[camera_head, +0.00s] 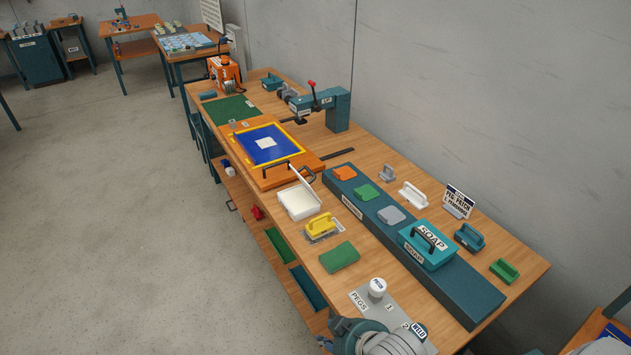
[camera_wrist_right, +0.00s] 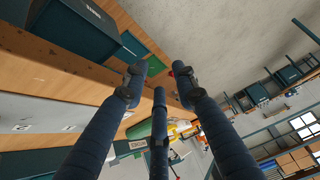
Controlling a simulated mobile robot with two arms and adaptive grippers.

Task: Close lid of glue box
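The likely glue box is a shallow white box (camera_head: 299,203) with pale contents, on the wooden bench left of the long teal block. It has no readable label. Its lid (camera_head: 303,180) appears raised at the back edge, seen nearly edge-on. In the right wrist view my right gripper (camera_wrist_right: 160,80) has dark fingers spread apart with nothing between them. A grey, teal and ringed part at the bottom of the head view seems to be my right arm, well in front of the white box and apart from it. My left gripper is not seen.
A yellow-handled tool (camera_head: 320,226) and a green pad (camera_head: 339,257) lie near the white box. The teal SOAP box (camera_head: 428,246) stands on the teal block (camera_head: 470,295). A pegs plate (camera_head: 362,303) is at the front. A blue framed board (camera_head: 285,150) lies behind.

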